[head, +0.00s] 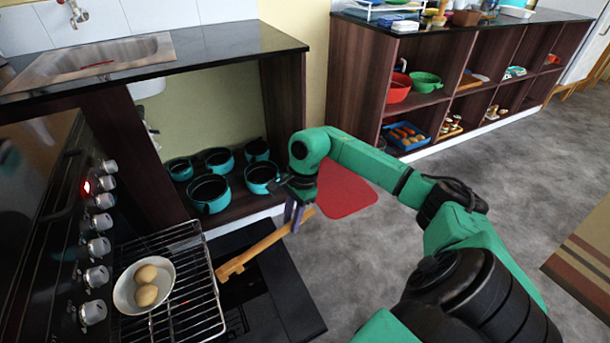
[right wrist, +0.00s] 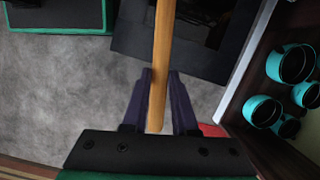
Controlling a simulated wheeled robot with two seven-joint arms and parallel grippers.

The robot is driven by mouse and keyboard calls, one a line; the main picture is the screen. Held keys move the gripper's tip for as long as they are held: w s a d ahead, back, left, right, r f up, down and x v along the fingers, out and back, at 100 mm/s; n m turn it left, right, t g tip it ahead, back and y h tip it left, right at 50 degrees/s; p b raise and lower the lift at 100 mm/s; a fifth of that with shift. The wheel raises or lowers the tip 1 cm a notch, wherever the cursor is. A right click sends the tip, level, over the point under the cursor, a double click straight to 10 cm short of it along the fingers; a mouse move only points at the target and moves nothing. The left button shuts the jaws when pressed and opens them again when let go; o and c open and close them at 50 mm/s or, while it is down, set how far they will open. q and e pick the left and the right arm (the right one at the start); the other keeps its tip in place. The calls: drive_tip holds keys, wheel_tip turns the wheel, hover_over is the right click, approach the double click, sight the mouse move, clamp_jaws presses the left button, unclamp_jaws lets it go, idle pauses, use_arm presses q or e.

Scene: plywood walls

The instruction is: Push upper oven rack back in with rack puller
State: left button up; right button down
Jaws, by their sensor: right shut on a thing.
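The wooden rack puller (head: 258,249) is held in my right gripper (head: 296,214), which is shut on it. In the right wrist view the puller (right wrist: 161,45) runs up between the two dark fingers (right wrist: 160,80). Its notched far end is close to the front edge of the upper oven rack (head: 190,247); I cannot tell whether they touch. The wire rack stands pulled out of the oven (head: 40,220), above the lowered black oven door (head: 283,292). A white bowl (head: 122,294) with two round tan items (head: 146,284) sits on the rack. My left gripper is not in view.
Oven knobs (head: 96,276) line the panel at left. Teal pots (head: 208,192) stand on a low shelf under the sink counter (head: 220,42), near my right gripper. A red flat thing (head: 345,192) lies behind my right arm. Grey floor (head: 350,260) is open at right.

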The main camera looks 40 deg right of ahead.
sight(306, 210)
drive_tip(key=d+f+m+b, duration=0.2)
drive_tip(key=d+f+m, duration=0.1)
drive_tip(key=d+f+m+t, duration=0.1)
drive_tip(key=shift+w+d+f+b, duration=0.15)
drive_tip(key=shift+w+d+b, duration=0.15)
drive_tip(key=shift+b, duration=0.1)
drive_tip(key=shift+d+m, duration=0.35)
drive_tip(key=shift+m, duration=0.25)
drive_tip(key=shift+w+r, duration=0.1)
drive_tip(key=shift+r, duration=0.15)
drive_tip(key=shift+a, duration=0.3)
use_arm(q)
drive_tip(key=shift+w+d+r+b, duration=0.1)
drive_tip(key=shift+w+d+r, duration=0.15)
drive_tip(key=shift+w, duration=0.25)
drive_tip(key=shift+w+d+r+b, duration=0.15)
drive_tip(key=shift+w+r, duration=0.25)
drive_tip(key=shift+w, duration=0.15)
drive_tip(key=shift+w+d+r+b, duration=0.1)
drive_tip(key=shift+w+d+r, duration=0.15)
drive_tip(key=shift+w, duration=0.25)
use_arm(e)
drive_tip(key=w+a+f, duration=0.2)
drive_tip(key=a+f, duration=0.2)
drive_tip(key=a, duration=0.5)
drive_tip(key=shift+w+f, duration=0.25)
drive_tip(key=shift+f, duration=0.05)
